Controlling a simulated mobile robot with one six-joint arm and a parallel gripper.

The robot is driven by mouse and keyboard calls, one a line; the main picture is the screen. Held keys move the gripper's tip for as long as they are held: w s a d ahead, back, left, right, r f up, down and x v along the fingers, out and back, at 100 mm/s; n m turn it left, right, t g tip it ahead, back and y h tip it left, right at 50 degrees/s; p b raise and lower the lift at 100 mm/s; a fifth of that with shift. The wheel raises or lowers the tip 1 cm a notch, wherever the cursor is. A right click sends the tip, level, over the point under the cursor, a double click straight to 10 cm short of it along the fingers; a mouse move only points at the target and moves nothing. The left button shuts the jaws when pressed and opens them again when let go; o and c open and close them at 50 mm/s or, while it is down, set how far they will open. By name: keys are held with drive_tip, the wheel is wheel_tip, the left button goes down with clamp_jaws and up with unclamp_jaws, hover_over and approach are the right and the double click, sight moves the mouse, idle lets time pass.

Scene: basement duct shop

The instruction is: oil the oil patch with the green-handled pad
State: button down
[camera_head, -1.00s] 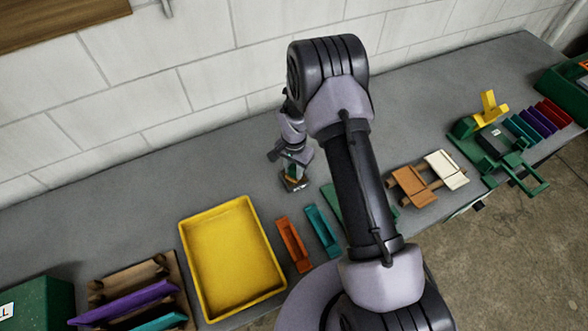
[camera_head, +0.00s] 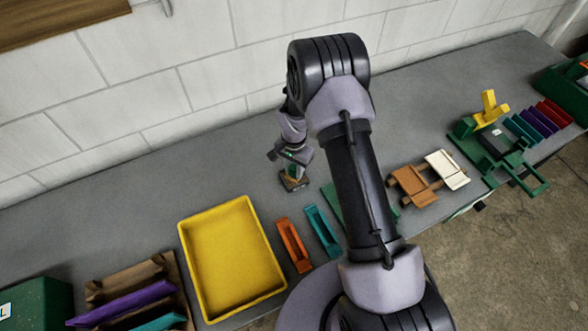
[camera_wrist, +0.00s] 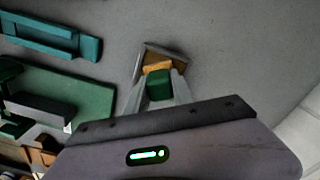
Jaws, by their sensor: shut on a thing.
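My gripper (camera_head: 294,168) is shut on the green handle (camera_wrist: 158,84) of the pad, above the grey bench to the right of the yellow tray. In the wrist view the handle sits between the two pale fingers (camera_wrist: 157,92). The pad (camera_wrist: 148,53) shows beyond the fingertips, with an orange-yellow block on a brown and grey plate. In the head view the pad (camera_head: 294,185) is small and low at the bench top; I cannot tell whether it touches. I cannot make out an oil patch in either view.
A yellow tray (camera_head: 184,240), an orange channel piece (camera_head: 293,246) and a teal one (camera_head: 322,232) lie in front. A brown rack (camera_head: 98,290) with purple and teal pieces stands at left. Green fixtures (camera_head: 497,145) stand at right. The white wall closes the back; bench left of the gripper is clear.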

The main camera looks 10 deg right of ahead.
sight(294, 167)
drive_tip(key=shift+s+f, duration=0.1)
drive_tip(key=shift+r+p, duration=1.65)
drive_tip(key=shift+r, duration=1.95)
drive_tip(key=shift+f, duration=0.15)
